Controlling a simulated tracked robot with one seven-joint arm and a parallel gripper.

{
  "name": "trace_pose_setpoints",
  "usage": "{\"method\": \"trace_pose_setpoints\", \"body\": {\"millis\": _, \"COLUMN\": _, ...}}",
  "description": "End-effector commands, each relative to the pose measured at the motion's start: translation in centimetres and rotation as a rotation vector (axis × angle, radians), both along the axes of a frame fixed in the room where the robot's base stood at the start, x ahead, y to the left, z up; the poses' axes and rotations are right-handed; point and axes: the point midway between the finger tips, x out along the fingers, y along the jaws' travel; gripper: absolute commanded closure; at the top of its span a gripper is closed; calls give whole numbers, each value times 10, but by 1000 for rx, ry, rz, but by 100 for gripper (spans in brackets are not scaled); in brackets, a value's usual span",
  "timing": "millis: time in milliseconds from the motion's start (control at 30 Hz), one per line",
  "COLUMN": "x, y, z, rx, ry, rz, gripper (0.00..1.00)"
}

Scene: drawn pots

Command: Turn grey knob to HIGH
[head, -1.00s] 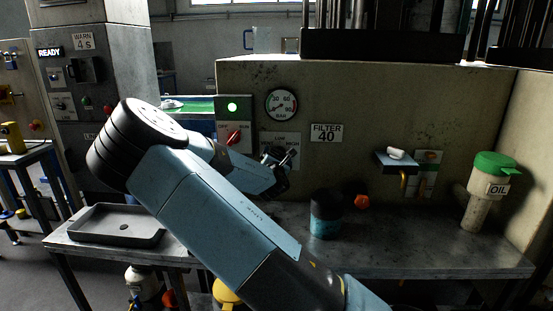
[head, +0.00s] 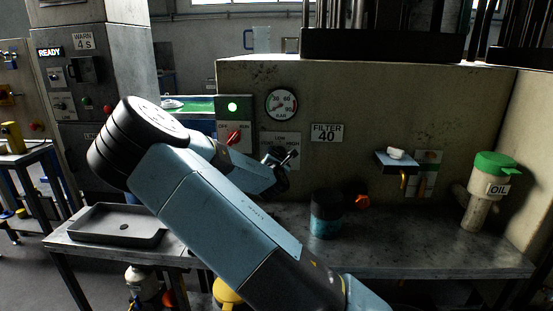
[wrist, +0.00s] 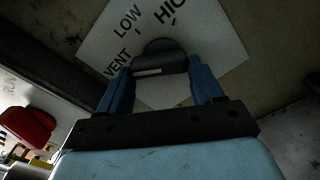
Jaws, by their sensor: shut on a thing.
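The grey knob (wrist: 160,62) is a dark round dial with a bar-shaped grip, seen in the wrist view in front of a white label plate (wrist: 215,45). The plate reads VENT, LOW and HIGH, with HIGH partly cut off by the picture edge. A pale line on the bar lies toward its left end, on the VENT side. My gripper (wrist: 161,82) is shut on the knob, with one blue finger at each end of the bar. In the head view my gripper (head: 284,163) is at the plate (head: 293,138) and mostly hides the knob.
A red switch (head: 233,138) and lit green lamp (head: 232,107) are left of the plate. A gauge (head: 281,104) is above it. A dark teal pot (head: 325,215) and an oil container (head: 488,185) stand on the bench. A grey tray (head: 112,226) is at left.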

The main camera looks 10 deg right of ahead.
Motion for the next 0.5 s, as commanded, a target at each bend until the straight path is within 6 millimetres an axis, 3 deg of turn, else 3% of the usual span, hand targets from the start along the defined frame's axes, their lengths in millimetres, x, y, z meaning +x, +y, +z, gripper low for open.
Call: {"method": "trace_pose_setpoints", "body": {"millis": 500, "x": -1, "y": -1, "z": 2, "rx": 406, "ry": -130, "rz": -2, "gripper": 64}}
